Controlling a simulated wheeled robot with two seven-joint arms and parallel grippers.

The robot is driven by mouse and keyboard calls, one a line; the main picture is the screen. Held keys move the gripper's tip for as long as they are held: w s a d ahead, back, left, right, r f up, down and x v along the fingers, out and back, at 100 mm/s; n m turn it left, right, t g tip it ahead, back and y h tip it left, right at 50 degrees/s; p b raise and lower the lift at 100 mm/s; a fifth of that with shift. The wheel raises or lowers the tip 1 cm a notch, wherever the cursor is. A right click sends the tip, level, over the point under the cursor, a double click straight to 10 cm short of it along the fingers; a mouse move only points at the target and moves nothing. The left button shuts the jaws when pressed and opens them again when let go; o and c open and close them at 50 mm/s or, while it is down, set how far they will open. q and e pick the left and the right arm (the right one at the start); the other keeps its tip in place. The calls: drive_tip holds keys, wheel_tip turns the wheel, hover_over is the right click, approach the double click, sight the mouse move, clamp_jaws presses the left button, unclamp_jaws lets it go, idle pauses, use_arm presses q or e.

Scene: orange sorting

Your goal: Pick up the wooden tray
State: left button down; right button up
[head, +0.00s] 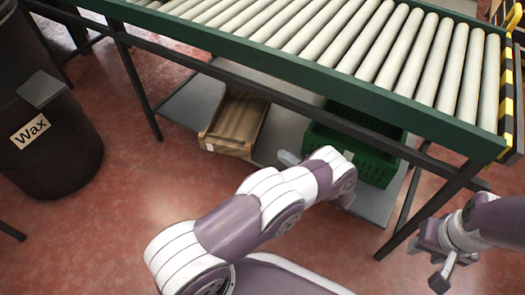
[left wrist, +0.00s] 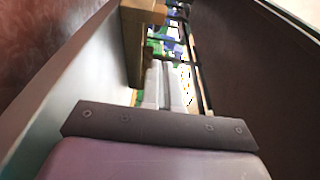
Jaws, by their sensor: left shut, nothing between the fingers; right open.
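The wooden tray (head: 207,141) rests on the grey lower shelf under the roller conveyor in the head view. A brown wooden piece at the top left of the left wrist view (left wrist: 135,45) looks like its side. My left gripper (head: 289,158) reaches under the conveyor, to the right of the tray and apart from it, partly hidden by my wrist. Its fingers (left wrist: 165,85) are shut and empty in the left wrist view. My right gripper (head: 431,264) is open and empty at the lower right of the head view, outside the conveyor frame.
A green crate (head: 375,165) stands on the shelf (head: 190,107), right of the tray. The roller conveyor's green rail (head: 300,82) and dark lower bar run above. A dark barrel labelled Wax (head: 60,160) stands at left. Red floor in front is clear.

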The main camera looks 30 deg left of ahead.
use_arm(q)
drive_tip(key=b+x, duration=0.2)
drive_tip(key=x, duration=0.3)
drive_tip(key=shift+a+f, duration=0.2)
drive_tip(key=shift+a, duration=0.2)
drive_tip(key=shift+s+a+b, duration=0.35)
drive_tip(key=shift+s+a, duration=0.35)
drive_tip(key=shift+a, duration=0.3)
drive_tip(key=shift+s+a+r, duration=0.1)
drive_tip(key=shift+s+a, duration=0.05)
drive_tip(key=shift+a, duration=0.1)
drive_tip(key=shift+s+a, duration=0.15)
drive_tip(key=shift+a, duration=0.05)
drive_tip(key=shift+r, duration=0.1)
